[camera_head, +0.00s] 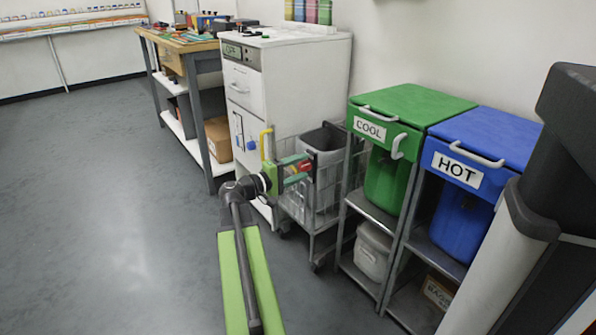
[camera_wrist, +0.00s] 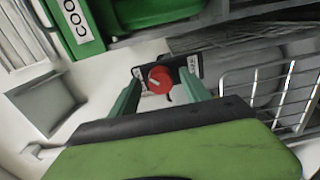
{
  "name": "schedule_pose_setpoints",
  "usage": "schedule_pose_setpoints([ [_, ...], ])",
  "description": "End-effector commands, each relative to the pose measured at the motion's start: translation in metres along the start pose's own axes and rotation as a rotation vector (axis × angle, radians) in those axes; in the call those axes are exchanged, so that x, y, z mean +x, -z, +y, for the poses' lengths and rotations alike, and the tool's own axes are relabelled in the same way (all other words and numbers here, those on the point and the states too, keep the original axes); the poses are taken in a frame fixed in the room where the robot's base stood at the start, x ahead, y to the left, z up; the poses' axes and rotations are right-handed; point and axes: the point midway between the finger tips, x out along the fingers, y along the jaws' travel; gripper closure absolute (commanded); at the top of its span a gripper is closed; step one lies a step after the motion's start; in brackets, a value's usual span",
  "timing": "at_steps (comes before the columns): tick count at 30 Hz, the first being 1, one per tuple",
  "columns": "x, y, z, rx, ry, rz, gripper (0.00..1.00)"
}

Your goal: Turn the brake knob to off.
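The red brake knob (camera_wrist: 160,80) shows in the wrist view on a dark plate, with a pale mark on its face and a small white label (camera_wrist: 193,66) beside it, too small to read. In the head view the red knob (camera_head: 305,167) is at the wire cart (camera_head: 294,205). My gripper (camera_wrist: 160,90) is open, its two green fingers on either side of the knob, with gaps visible between fingers and knob. Whether the fingertips reach the knob's depth I cannot tell. My gripper (camera_head: 298,171) also shows at the cart's near end in the head view.
A grey bin (camera_head: 325,140) stands in the cart. A white cabinet (camera_head: 300,75) is behind it. A green COOL bin (camera_head: 400,115) and a blue HOT bin (camera_head: 470,165) stand to the right. A yellow handle (camera_head: 267,143) rises left of my gripper. The floor at left is clear.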

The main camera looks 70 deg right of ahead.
Motion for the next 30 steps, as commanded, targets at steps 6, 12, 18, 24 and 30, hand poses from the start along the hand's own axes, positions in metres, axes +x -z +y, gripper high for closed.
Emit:
schedule_pose_setpoints([
  [6, 0.0, -0.001, 0.0, 0.0, 0.001, -0.003, 0.45],
  [12, -0.019, -0.001, -0.001, 0.0, 0.001, 0.001, 0.45],
  [18, -0.074, 0.0, -0.001, 0.0, 0.001, 0.003, 0.45],
  [24, -0.129, 0.001, 0.0, 0.0, 0.001, 0.003, 0.45],
  [30, -0.165, 0.001, 0.0, 0.0, 0.001, 0.0, 0.45],
])
